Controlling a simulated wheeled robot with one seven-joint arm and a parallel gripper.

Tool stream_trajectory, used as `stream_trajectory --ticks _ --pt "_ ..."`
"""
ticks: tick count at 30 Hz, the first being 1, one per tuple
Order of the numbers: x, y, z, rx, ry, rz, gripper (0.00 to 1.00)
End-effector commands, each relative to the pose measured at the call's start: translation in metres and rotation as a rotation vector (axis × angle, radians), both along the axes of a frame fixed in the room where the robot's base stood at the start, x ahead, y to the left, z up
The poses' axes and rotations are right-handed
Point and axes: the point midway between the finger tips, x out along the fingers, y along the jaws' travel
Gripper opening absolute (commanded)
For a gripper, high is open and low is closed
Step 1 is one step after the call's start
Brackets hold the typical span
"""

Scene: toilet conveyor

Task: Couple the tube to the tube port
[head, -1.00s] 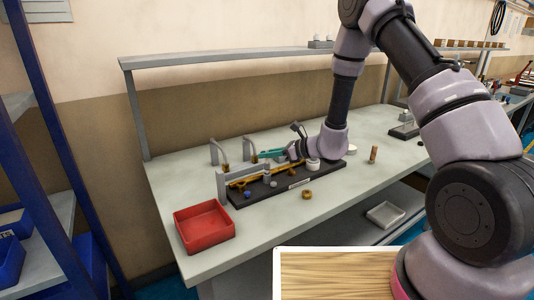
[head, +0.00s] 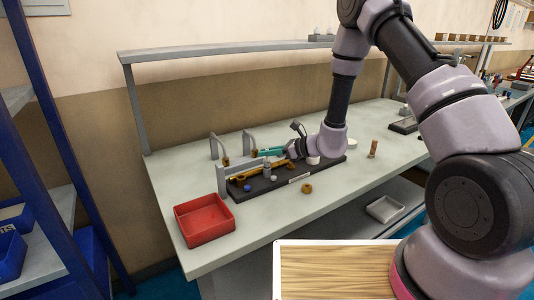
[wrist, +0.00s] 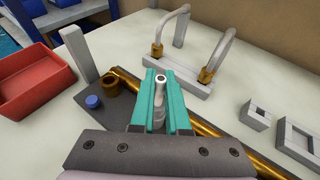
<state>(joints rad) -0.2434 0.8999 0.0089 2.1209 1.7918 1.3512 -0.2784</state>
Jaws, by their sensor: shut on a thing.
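My gripper (wrist: 160,98) has teal fingers and is shut on a grey tube (wrist: 160,80). The tube's round, open end faces the wrist camera; its lower end is hidden by the fingers. In the head view my gripper (head: 270,151) is low over the dark base board (head: 265,196). On the board are a long brass pipe (wrist: 209,132), which passes beneath the fingers, and a hollow brass collar (wrist: 111,82) left of the fingers. Two bent grey pipes with brass ends (wrist: 209,73) stand behind. I cannot tell which fitting is the tube port.
A red bin (head: 204,219) stands front left, and a blue knob (wrist: 93,101) sits on the board. Grey square blocks (wrist: 256,116) lie right in the wrist view.

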Motion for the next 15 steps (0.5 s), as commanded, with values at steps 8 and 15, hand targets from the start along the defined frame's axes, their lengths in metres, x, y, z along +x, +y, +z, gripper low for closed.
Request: stream_trajectory --ticks 8,15 --pt "0.0 0.0 0.011 -0.001 -0.002 0.001 0.0" --pt "0.0 0.0 0.021 0.001 -0.001 0.0 0.0"
